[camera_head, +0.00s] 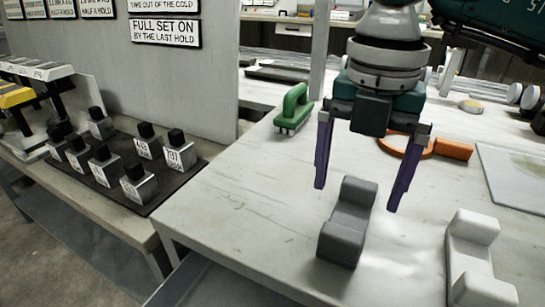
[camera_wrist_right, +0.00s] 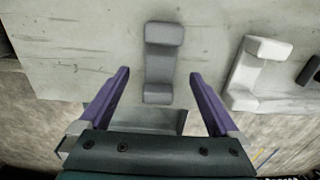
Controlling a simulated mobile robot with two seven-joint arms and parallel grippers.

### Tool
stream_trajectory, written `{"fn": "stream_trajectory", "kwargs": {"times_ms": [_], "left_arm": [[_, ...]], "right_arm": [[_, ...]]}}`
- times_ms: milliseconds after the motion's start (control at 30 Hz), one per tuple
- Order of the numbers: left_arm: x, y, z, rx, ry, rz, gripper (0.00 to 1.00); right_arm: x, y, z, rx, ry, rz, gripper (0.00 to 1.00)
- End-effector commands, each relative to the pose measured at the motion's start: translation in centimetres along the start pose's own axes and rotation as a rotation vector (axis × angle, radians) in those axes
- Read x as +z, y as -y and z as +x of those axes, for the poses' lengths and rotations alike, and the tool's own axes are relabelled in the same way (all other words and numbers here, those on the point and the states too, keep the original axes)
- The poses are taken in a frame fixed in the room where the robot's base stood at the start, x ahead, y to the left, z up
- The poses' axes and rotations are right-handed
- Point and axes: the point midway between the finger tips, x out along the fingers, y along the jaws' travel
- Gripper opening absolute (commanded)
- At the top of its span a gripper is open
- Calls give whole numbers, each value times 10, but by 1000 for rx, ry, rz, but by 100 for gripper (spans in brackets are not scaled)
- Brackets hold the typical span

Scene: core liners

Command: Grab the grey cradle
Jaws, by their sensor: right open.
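The grey cradle (camera_head: 348,222) stands on the pale bench top near its front edge, a block with two raised ends and a lower middle. In the right wrist view the grey cradle (camera_wrist_right: 161,62) lies ahead of the jaws, centred a little between them. My right gripper (camera_head: 355,198) is open, with its purple fingers pointing down and spread wide, above and behind the cradle in the head view. Nothing shows between its fingers in contact; the wrist view also shows the open gripper (camera_wrist_right: 163,72) empty. My left gripper is not in view.
A white cradle (camera_head: 468,262) stands right of the grey one. A green-handled brush (camera_head: 293,110) and an orange ring-shaped tool (camera_head: 425,147) lie behind. A black mat (camera_head: 150,205) with several labelled blocks is on the left bench. Bench left of the grey cradle is clear.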

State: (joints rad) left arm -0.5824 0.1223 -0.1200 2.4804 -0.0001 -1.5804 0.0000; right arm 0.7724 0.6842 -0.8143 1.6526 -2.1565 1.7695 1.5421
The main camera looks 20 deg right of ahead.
Motion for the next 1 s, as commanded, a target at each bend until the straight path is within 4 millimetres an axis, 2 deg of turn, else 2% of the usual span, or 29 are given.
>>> {"fn": "stream_trajectory", "kwargs": {"times_ms": [333, 433, 633, 1000], "left_arm": [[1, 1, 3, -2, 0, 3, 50], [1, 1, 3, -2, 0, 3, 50], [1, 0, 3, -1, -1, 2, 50], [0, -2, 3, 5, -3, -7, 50]], "right_arm": [[0, 2, 48, 0, -2, -1, 98], [0, 2, 54, 2, -2, -3, 98], [0, 2, 54, 3, -1, -3, 98], [1, 2, 54, 3, -1, -3, 57]]}}
